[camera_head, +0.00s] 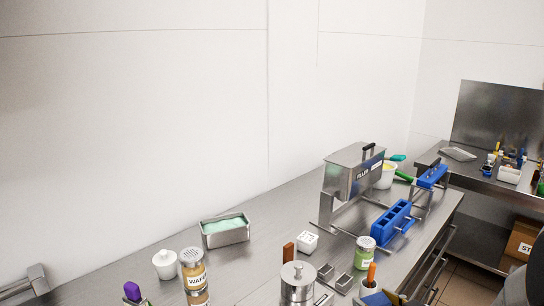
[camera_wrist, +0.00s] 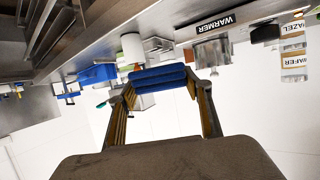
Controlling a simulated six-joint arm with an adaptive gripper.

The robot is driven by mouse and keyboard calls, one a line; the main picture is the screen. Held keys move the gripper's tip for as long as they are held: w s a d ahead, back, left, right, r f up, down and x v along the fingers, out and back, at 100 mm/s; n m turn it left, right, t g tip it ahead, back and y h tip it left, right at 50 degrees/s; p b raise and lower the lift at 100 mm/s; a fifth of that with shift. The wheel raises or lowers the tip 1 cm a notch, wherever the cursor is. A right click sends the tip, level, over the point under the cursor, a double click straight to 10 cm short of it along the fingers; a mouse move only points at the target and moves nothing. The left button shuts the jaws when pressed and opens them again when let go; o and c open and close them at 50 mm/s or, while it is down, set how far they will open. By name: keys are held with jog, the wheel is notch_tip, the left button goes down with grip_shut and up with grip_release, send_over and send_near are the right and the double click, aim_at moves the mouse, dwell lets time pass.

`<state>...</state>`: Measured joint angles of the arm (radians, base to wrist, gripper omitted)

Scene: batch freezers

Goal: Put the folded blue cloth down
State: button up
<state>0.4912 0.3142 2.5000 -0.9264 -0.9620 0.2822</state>
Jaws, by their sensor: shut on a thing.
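The folded blue cloth (camera_wrist: 160,78) shows in the wrist view as a thick, layered blue roll lying across the picture. My gripper (camera_wrist: 162,88) is shut on it, with one finger at each end of the roll. The cloth is held in front of the counter and things behind it; whether it touches any surface cannot be told.
In the head view the steel counter (camera_head: 262,212) carries a metal pan with green contents (camera_head: 225,231), a wafer jar (camera_head: 194,280), a metal canister (camera_head: 297,284), a blue mould (camera_head: 391,224) and a filler machine (camera_head: 352,176). Bare steel lies between pan and filler.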

aim_at(376, 300)
jog(key=shift+r, duration=0.1)
dwell(0.4)
notch_tip(376, 300, up, 14)
jog(key=a+r+n+g+y, duration=0.1)
jog(key=a+n+g+y, duration=0.6)
jog(key=a, duration=3.3)
jog(key=s+a+n+g+y, duration=0.1)
jog(key=s+a+n+g, duration=0.25)
jog(key=s+a, duration=0.8)
jog(key=s+a+n+g+y, duration=0.15)
jog(key=s+a+n, duration=0.25)
jog(key=s+a, duration=0.8)
jog(key=w+a+f, duration=0.2)
jog(key=a+f, duration=0.1)
jog(key=f, duration=0.8)
jog(key=shift+w+f+g, duration=0.25)
jog(key=shift+w+g, duration=0.15)
jog(key=shift+a, duration=0.1)
